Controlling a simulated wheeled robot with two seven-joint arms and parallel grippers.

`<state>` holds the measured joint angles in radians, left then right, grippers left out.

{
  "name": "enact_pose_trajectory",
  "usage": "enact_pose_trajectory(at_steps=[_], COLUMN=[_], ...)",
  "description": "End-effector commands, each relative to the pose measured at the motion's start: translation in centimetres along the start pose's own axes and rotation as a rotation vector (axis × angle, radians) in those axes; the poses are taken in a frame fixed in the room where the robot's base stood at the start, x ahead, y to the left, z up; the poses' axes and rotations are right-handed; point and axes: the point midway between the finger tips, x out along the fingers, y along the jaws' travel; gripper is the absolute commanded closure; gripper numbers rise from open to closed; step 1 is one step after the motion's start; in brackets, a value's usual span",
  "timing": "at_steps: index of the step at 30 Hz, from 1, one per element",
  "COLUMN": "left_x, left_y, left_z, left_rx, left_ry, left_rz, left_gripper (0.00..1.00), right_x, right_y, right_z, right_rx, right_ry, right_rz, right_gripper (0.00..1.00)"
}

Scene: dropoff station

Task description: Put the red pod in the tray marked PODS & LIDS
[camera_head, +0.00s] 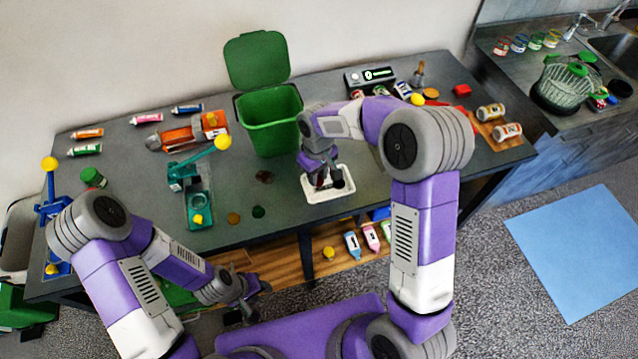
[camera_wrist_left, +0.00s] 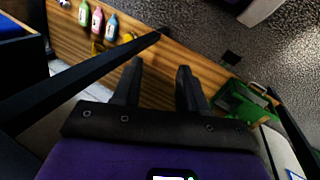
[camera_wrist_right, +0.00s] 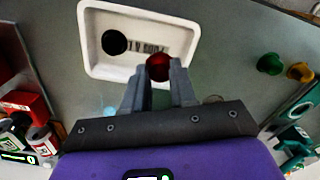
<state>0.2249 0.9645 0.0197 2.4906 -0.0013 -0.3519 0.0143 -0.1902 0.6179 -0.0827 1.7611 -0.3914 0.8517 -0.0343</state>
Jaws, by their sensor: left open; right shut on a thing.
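The red pod (camera_wrist_right: 158,66) is between the fingertips of my right gripper (camera_wrist_right: 158,80), which is shut on it. In the right wrist view, pod and fingertips overlap the near right side of a white tray (camera_wrist_right: 88,45). The tray's printed label is upside down and partly hidden, so I cannot read it fully. A dark round pod (camera_wrist_right: 114,42) lies in the tray. In the head view, my right gripper (camera_head: 321,178) is over the same tray (camera_head: 330,197). My left gripper (camera_head: 252,296) is open and empty, low in front of the table; it also shows in the left wrist view (camera_wrist_left: 160,68).
A green bin (camera_head: 272,128) with its lid up stands behind the tray. A teal press (camera_head: 200,205) and several loose pods, including a green one (camera_head: 258,211), are left of the tray.

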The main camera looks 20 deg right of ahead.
Motion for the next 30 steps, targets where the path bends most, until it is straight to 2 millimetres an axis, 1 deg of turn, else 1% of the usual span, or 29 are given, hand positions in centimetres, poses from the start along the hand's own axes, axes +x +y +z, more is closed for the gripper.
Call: enact_pose_trajectory(at_steps=[5, 10, 12, 18, 22, 23, 24, 30], left_x=[0.2, 0.6, 0.6, 0.6, 0.9, 0.8, 0.8, 0.8], left_y=[-0.1, -0.2, -0.2, -0.2, -0.3, -0.3, -0.3, -0.3], left_z=[0.0, 0.0, 0.0, 0.0, 0.0, 0.0, 0.0, 0.0], left_rx=[0.000, 0.000, 0.000, 0.000, 0.000, 0.000, 0.000, 0.000], left_ry=[0.000, 0.000, 0.000, 0.000, 0.000, 0.000, 0.000, 0.000], left_rz=[0.000, 0.000, 0.000, 0.000, 0.000, 0.000, 0.000, 0.000], left_gripper=[0.57, 0.57, 0.57, 0.57, 0.57, 0.57, 0.57, 0.57], right_x=[1.5, 3.9, 4.2, 4.1, 4.5, 4.5, 4.4, 4.4], right_y=[0.0, 0.0, 0.0, 0.0, 0.0, 0.0, 0.0, 0.0], right_z=[0.1, 0.1, 0.0, 0.0, 0.0, 0.0, 0.0, 0.0], right_rx=[0.001, 0.000, 0.000, 0.001, 0.001, 0.001, 0.001, 0.001], right_ry=[-0.002, -0.002, 0.000, 0.001, 0.001, 0.001, 0.001, 0.001], right_rz=[0.000, 0.000, 0.000, 0.001, 0.001, 0.001, 0.001, 0.001], right_gripper=[0.89, 0.89, 0.89, 0.89, 0.89, 0.70, 0.63, 0.63])
